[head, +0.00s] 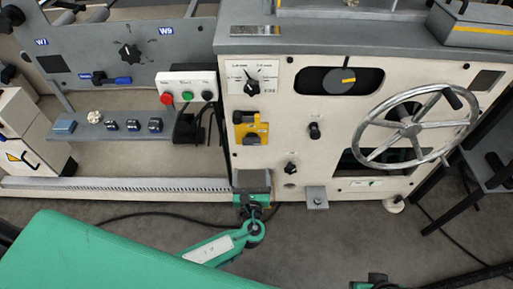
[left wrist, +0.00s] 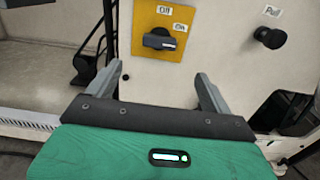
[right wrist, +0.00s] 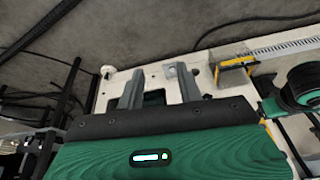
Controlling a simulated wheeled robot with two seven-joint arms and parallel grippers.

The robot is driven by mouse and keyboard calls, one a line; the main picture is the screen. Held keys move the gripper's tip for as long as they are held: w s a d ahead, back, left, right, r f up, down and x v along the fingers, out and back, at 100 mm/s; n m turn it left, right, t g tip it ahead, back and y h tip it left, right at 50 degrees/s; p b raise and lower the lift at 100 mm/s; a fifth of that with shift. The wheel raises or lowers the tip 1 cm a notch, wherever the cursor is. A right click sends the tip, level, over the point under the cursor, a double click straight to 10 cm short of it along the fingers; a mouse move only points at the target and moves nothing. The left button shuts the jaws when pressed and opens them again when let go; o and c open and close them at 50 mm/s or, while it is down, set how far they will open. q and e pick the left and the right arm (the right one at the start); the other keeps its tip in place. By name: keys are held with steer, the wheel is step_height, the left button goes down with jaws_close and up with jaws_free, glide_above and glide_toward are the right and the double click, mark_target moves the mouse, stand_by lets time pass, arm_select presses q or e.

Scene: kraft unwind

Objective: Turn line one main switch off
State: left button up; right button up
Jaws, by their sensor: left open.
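The main switch is a yellow plate (head: 262,128) on the cream machine front, with a black rotary handle. In the left wrist view the yellow plate (left wrist: 176,57) carries an "Off" label at its top and an "On" label at its right. Its black handle (left wrist: 158,40) lies about level, its end at the right below "On". My left gripper (head: 252,174) is below the plate, apart from the handle; its fingers (left wrist: 159,70) are spread and empty. My right gripper (right wrist: 157,75) has a gap between its fingers and holds nothing; only a bit of it shows low in the head view.
A black knob labelled "Pull" (left wrist: 270,36) sits right of the switch. A handwheel (head: 411,130) stands out at the right. Floor before the machine shows a cable.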

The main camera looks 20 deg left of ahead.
mark_target(251, 144)
arm_select(q)
steer(key=b+x, duration=0.1)
steer(key=x, duration=1)
steer(key=shift+a, duration=0.1)
steer(key=shift+w+a, duration=0.15)
steer(key=shift+w, duration=0.4)
arm_select(e)
steer(key=shift+a+r+t, duration=0.25)
steer(key=shift+r+t, duration=0.05)
steer(key=shift+r, duration=0.35)
arm_select(q)
steer(key=shift+f, duration=0.1)
steer(key=c, duration=1)
